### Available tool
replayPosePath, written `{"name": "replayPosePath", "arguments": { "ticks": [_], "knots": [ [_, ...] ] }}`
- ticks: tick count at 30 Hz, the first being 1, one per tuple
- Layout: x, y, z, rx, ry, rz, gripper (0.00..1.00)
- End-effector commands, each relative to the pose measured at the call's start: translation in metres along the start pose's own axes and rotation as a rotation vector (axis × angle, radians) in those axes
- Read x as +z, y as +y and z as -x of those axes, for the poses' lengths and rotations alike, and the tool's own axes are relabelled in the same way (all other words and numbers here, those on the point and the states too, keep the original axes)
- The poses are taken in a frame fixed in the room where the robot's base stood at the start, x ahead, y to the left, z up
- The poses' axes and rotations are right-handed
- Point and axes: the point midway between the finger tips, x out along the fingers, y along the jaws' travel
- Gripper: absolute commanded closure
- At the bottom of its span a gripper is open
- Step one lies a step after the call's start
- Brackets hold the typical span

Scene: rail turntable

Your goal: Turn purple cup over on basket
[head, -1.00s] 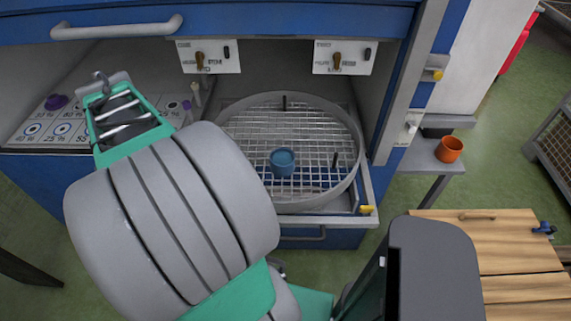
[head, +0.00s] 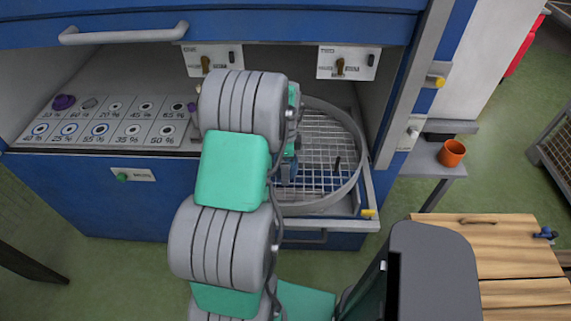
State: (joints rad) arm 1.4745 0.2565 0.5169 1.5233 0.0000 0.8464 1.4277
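The basket (head: 345,193) is a round wire-mesh tray with a grey rim in the recess of the blue cabinet. My arm now covers its left part. A small blue patch (head: 289,172) shows low beside my arm, where a blue cup stood on the mesh in the earlier frame; most of it is hidden. My gripper (head: 290,155) reaches down over the basket there, mostly behind my arm links, so its fingers cannot be made out. I see no clearly purple cup. A small purple round piece (head: 64,102) sits on the marked panel at the far left.
The panel (head: 100,130) has several numbered round spots. An orange cup (head: 452,153) stands on a grey side shelf (head: 432,168) to the right. A wooden table (head: 510,260) is at lower right. A short black peg (head: 337,163) rises from the mesh.

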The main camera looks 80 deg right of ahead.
Motion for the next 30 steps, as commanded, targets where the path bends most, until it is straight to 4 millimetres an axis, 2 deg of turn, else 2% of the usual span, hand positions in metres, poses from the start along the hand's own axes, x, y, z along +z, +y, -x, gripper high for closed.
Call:
{"name": "replayPosePath", "arguments": {
  "ticks": [6,30],
  "knots": [
    [0.0002,-0.0005,-0.0016,-0.002,0.000,0.001,0.03],
    [0.0004,-0.0004,-0.0011,-0.002,0.000,0.002,0.68]
  ]
}}
